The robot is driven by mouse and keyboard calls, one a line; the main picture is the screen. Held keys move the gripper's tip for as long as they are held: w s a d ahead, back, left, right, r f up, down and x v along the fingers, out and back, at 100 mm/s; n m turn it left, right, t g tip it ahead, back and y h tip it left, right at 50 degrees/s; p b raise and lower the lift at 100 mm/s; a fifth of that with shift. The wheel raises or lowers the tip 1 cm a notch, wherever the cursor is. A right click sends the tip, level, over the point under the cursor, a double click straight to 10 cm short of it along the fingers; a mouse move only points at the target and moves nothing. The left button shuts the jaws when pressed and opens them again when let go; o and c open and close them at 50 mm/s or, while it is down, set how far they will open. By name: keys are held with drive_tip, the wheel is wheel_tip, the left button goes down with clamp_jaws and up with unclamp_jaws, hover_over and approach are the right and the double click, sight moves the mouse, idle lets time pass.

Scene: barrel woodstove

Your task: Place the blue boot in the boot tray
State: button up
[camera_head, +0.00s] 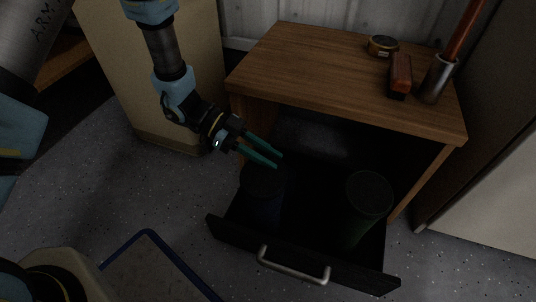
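The blue boot (262,207) appears as a dark blue upright cylinder with a dark round top, standing in the left part of an open drawer (300,257). Its lower part is hidden by the drawer front and shadow. My gripper (279,160) is at the boot's top edge in the picture, its two teal fingers apart with nothing seen between them. I cannot tell whether they touch the boot. A flat tray with a blue rim (150,233), likely the boot tray, lies on the floor at the lower left, partly cut off by the picture's edge.
A dark green cylinder (368,195) stands in the drawer's right part. The drawer has a metal handle (292,266). Above is a wooden tabletop (310,68) with a round tin (382,45), a red-brown block (400,75) and a metal cup (437,80). Speckled floor is clear left of the drawer.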

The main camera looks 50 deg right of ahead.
drive_tip(key=shift+o, duration=0.2)
drive_tip(key=shift+r, duration=0.15)
drive_tip(key=p+v, duration=0.5)
drive_tip(key=v, duration=0.7)
